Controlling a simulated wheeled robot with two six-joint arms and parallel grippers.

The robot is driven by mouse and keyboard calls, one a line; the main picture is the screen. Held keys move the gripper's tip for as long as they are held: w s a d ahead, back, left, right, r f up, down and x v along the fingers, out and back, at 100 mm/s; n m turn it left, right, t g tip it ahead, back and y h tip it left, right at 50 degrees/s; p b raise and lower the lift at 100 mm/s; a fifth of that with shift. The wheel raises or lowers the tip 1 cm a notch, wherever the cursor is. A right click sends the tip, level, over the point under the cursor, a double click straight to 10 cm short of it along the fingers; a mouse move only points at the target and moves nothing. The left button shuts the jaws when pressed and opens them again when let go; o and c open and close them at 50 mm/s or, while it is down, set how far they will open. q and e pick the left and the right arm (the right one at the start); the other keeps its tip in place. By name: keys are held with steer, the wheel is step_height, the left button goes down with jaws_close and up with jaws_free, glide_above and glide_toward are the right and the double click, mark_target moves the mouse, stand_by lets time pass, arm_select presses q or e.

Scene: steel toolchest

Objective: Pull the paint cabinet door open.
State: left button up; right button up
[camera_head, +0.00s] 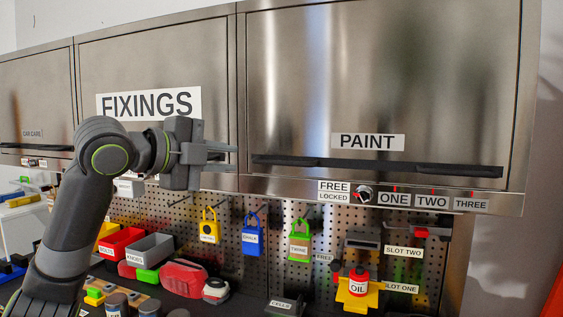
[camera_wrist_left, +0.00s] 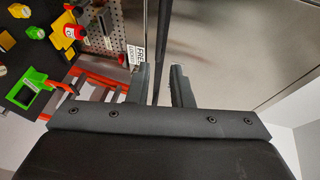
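The paint cabinet door (camera_head: 380,80) is a brushed steel panel labelled PAINT (camera_head: 368,141). It looks shut, flush with its frame. A long black handle (camera_head: 375,167) runs along its lower edge. My left gripper (camera_head: 230,157) is left of the handle's left end, its two fingers apart with nothing seen between them. In the left wrist view my left gripper (camera_wrist_left: 160,75) shows its fingers parted, and the dark handle (camera_wrist_left: 163,30) runs in line with the gap. I cannot tell how far the tips are from it. My right gripper is not in view.
Under the door sit a small knob (camera_head: 364,193) and a FREE/LOCKED label (camera_head: 334,192); its setting is too small to read. The fixings door (camera_head: 160,60) is shut at left.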

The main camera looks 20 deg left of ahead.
mark_target(280, 163)
arm_select(q)
steer(key=p+x, duration=0.6)
steer(key=x, duration=0.9)
steer(key=shift+w+d+f, duration=0.2)
steer(key=shift+w+d, duration=0.05)
steer(key=shift+w, duration=0.1)
jaws_close()
